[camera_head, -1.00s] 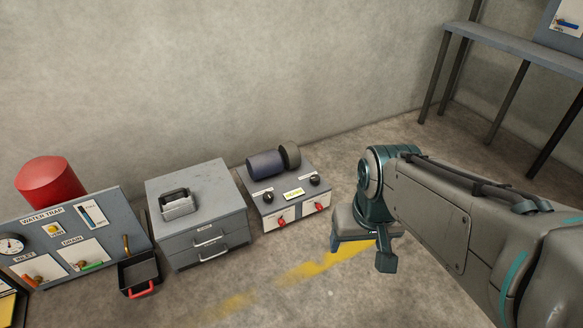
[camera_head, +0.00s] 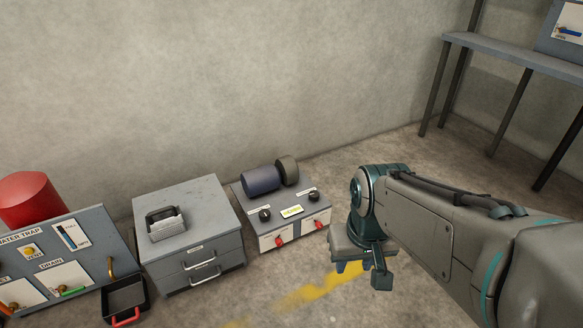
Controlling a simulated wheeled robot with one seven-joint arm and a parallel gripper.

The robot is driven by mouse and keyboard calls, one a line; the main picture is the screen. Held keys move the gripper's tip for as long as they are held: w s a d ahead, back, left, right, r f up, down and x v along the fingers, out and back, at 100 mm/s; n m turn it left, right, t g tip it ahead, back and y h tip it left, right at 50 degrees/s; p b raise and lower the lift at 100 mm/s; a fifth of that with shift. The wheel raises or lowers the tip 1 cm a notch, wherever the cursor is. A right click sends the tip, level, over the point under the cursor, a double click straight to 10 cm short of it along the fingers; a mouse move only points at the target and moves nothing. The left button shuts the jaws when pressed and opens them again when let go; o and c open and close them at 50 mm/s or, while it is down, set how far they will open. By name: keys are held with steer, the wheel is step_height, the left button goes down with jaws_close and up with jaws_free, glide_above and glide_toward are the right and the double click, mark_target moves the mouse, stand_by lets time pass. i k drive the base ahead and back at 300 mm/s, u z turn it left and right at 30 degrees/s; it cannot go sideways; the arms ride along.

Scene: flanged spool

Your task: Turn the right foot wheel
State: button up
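No part that I can clearly identify as the right foot wheel shows. The nearest likeness is a low grey box (camera_head: 252,222) on the floor by the wall, with a white front.
A grey drawer cabinet (camera_head: 200,198) carrying a dark-handled caddy (camera_head: 166,223) stands left of the box. Further left are a water trap panel (camera_head: 85,235), a red tank (camera_head: 28,197) and a black tray (camera_head: 124,298). A shelf (camera_head: 520,58) stands at right. Floor before the box looks clear.

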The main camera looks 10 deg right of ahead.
mark_target(313, 195)
steer(key=z, duration=0.45)
steer(key=i, duration=1.7)
steer(key=u, duration=0.6)
